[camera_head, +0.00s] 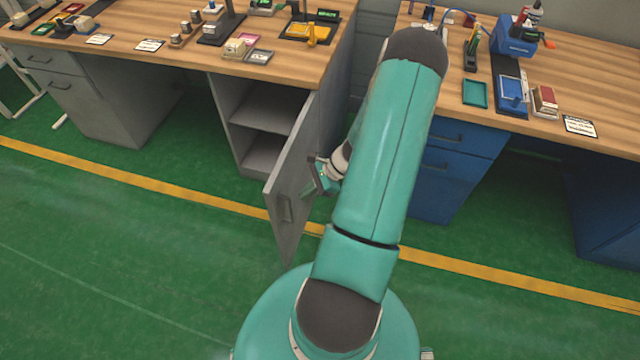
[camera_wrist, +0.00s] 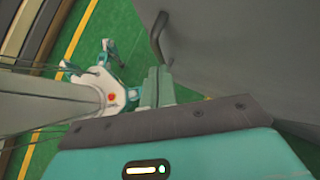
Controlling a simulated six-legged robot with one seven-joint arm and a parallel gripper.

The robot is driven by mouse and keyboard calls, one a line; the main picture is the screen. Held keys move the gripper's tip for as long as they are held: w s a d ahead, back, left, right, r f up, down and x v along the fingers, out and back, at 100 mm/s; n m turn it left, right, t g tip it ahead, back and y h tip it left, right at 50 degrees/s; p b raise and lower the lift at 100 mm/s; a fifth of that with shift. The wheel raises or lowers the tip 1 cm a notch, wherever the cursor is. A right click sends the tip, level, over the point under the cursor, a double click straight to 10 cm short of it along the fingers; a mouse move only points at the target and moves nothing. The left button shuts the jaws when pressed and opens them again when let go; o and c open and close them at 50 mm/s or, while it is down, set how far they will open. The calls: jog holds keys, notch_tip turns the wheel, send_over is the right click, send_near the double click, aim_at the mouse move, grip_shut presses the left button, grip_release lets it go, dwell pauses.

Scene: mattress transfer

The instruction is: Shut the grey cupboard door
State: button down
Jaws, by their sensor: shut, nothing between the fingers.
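The grey cupboard door (camera_head: 290,180) stands wide open, swung out from the right side of the grey cupboard (camera_head: 228,95). Its bar handle (camera_head: 285,210) is near the free edge, on the face towards my arm. In the wrist view the grey door panel (camera_wrist: 240,50) fills the upper right, with the dark handle (camera_wrist: 159,38) beside the fingers. My gripper (camera_head: 308,192) is at the handle-side face of the door, between hinge and handle. In the wrist view the gripper's fingers (camera_wrist: 157,85) are together and empty. I cannot tell whether they touch the door.
Wooden worktops (camera_head: 160,45) above carry small tools and trays. A blue cabinet (camera_head: 450,165) stands right of my arm. The green floor (camera_head: 120,270) in front of the door is clear, with a yellow line (camera_head: 160,185) across it.

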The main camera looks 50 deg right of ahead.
jog(key=shift+w+a, duration=0.6)
jog(key=shift+a, duration=0.2)
jog(key=shift+w+a, duration=0.1)
jog(key=shift+w, duration=0.1)
